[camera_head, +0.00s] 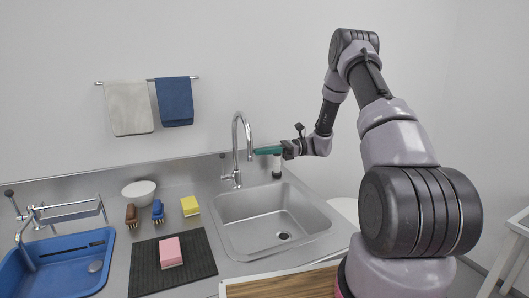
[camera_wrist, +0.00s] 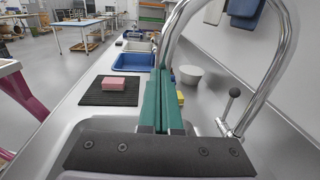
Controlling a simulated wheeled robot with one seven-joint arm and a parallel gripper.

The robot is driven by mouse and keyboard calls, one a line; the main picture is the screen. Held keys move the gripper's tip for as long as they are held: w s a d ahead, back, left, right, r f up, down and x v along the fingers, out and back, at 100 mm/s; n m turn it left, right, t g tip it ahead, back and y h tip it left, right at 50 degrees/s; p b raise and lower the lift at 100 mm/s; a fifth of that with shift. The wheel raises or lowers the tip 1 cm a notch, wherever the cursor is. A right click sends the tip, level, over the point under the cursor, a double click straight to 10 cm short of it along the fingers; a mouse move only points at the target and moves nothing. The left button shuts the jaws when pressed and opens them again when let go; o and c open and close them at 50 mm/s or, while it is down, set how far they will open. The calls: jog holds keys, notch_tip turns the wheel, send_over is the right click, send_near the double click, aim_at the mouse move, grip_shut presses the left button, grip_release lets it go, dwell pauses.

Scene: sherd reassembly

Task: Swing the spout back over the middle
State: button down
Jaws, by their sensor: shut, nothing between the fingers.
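My gripper (camera_head: 257,151) has green fingers, shut and empty, just right of the spout's lower end. Whether they touch it I cannot tell. In the wrist view the spout (camera_wrist: 283,55) arches over from the right, and its far leg comes down near the tips of my gripper (camera_wrist: 162,72). The fingers and mount hide the spout's outlet and part of the sink there.
The tap's lever (camera_wrist: 231,100) stands beside its base. A white bowl (camera_head: 139,189), two brushes (camera_head: 131,215), a yellow sponge (camera_head: 190,206) and a pink sponge (camera_head: 171,251) on a black mat (camera_head: 204,262) lie left. A blue basin (camera_head: 58,265) is farther left; a wooden board (camera_head: 285,286) is in front.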

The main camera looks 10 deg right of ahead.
jog(key=w+d, duration=0.1)
jog(key=d, duration=0.9)
jog(key=s+a+r+n+h, duration=0.3)
jog(key=s+r+h, duration=0.25)
jog(key=r, duration=0.25)
jog(key=s+a+r+n+h, duration=0.2)
jog(key=s+r+n+h, duration=0.2)
jog(key=s+r, duration=0.3)
jog(key=s+d+r+n+t+h, duration=0.1)
jog(key=s+r+n+t+h, duration=0.1)
jog(key=s, duration=0.7)
jog(key=s+d+r+n+t+h, duration=0.1)
jog(key=s+r+n+t+h, duration=0.2)
jog(key=s+r+t, duration=0.4)
jog(key=shift+s+r+n+h, duration=0.35)
jog(key=shift+s+h, duration=0.4)
jog(key=shift+s, duration=0.4)
jog(key=shift+d, duration=0.1)
